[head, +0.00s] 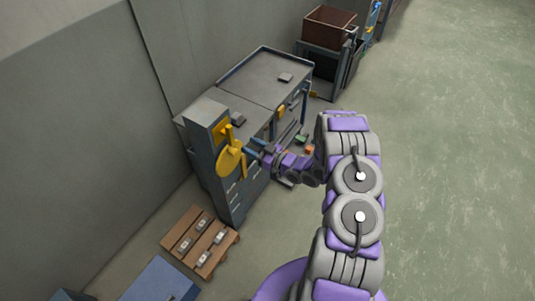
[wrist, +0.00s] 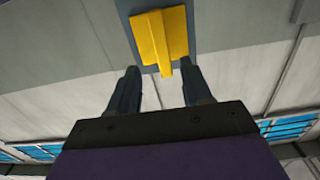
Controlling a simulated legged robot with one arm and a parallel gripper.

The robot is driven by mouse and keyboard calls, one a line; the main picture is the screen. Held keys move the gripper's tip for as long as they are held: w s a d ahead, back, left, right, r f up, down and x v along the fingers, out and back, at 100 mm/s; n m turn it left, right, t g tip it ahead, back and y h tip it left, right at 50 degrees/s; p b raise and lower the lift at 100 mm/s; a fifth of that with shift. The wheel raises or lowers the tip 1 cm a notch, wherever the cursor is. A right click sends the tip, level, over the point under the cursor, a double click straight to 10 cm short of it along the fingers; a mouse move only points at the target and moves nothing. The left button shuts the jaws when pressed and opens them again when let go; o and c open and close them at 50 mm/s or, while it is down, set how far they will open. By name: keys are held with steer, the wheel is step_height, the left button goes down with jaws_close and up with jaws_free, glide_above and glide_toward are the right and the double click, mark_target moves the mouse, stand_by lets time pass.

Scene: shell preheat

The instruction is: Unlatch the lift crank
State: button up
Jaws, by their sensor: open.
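The lift crank, a yellow round plate with a yellow bar (head: 230,160), is on the front of a blue-grey post (head: 205,135) at the near end of the workbench. A yellow block with a narrow protruding tab (wrist: 160,38) shows in the wrist view; I cannot tell whether it is the latch. My gripper (head: 258,150) is close to the right of the yellow plate. In the wrist view, my gripper (wrist: 155,88) is open, its two dark fingers apart, with the yellow tab's end ahead of and between the tips. I see no contact.
The grey workbench (head: 262,78) runs behind the post along the wall. A wooden pallet (head: 183,228) with several small metal parts lies on the floor at the lower left. A brown bin (head: 330,28) stands at the back. The green floor (head: 450,150) to the right is clear.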

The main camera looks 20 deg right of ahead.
steer(key=v, duration=0.7)
steer(key=shift+d, duration=0.1)
stand_by(0.4)
